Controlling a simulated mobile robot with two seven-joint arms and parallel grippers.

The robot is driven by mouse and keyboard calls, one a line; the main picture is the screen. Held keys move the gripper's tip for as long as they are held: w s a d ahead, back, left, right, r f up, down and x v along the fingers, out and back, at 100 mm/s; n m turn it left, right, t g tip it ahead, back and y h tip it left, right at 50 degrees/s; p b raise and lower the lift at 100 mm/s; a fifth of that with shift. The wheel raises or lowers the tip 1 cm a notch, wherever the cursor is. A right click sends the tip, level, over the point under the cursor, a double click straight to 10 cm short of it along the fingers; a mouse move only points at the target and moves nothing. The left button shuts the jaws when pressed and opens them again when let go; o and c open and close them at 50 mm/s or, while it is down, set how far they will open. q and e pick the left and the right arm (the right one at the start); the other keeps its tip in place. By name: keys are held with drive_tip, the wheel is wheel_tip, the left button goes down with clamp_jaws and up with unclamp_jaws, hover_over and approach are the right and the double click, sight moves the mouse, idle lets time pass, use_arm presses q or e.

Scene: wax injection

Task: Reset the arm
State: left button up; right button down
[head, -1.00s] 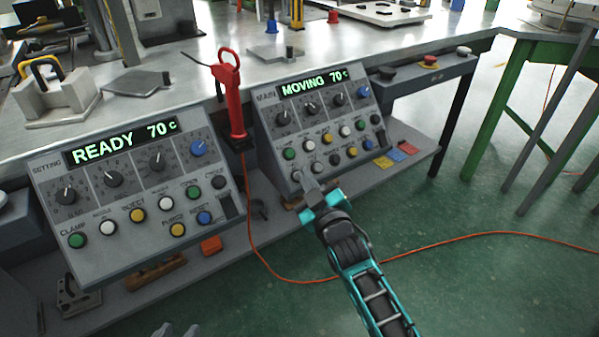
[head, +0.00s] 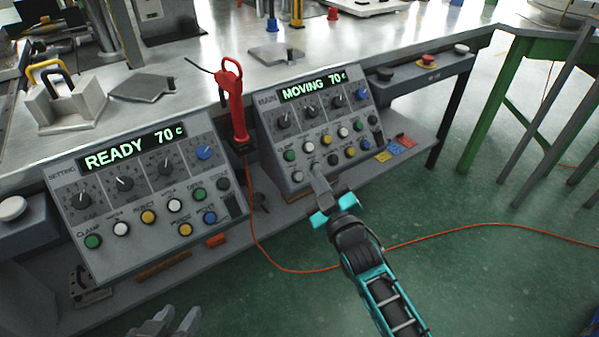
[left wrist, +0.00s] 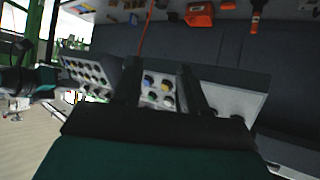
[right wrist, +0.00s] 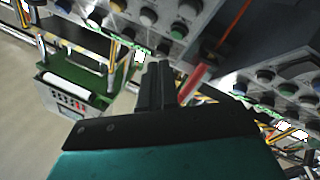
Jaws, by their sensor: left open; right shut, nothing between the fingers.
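The SETTING panel (head: 150,195) stands at the left in the head view, its display reading READY 70 c. The MAIN panel (head: 315,130), right of it, reads MOVING 70 c. Both carry dials and coloured buttons. My right gripper (head: 319,170) is shut and empty in front of the MAIN panel's lower buttons; contact cannot be told. Its closed fingers also show in the right wrist view (right wrist: 157,70). My left gripper (head: 176,320) is open and empty, low at the bottom edge below the SETTING panel. In the left wrist view its parted fingers (left wrist: 163,78) frame a distant button panel.
A red-handled tool (head: 232,100) stands between the panels, and an orange cable (head: 400,240) runs across the green floor (head: 480,285). The steel table (head: 200,85) lies behind. A lower shelf (head: 345,180) runs beneath. The floor at right is mostly clear.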

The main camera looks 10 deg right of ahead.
idle(0.5)
drive_tip(key=s+a+f+m+g, duration=0.1)
drive_tip(key=s+f+m+g, duration=0.25)
drive_tip(key=s, duration=0.65)
drive_tip(key=s+f+m+g, duration=0.2)
drive_tip(key=s+f+g, duration=0.3)
drive_tip(key=s, duration=0.6)
use_arm(q)
drive_tip(key=s+a+r+y+p, duration=0.1)
drive_tip(key=r+p, duration=0.5)
drive_tip(key=p, duration=0.6)
drive_tip(key=s+a, duration=0.1)
drive_tip(key=a, duration=0.1)
drive_tip(key=shift+a+r+p, duration=0.3)
drive_tip(key=shift+a+p, duration=0.1)
use_arm(e)
wheel_tip(320, 180, up, 8)
drive_tip(key=d, duration=0.2)
drive_tip(key=shift+s+d+t, duration=0.25)
drive_tip(key=shift+s+t, duration=0.05)
drive_tip(key=shift+t, duration=0.05)
use_arm(q)
drive_tip(key=shift+f, duration=0.1)
use_arm(e)
drive_tip(key=shift+n, duration=0.25)
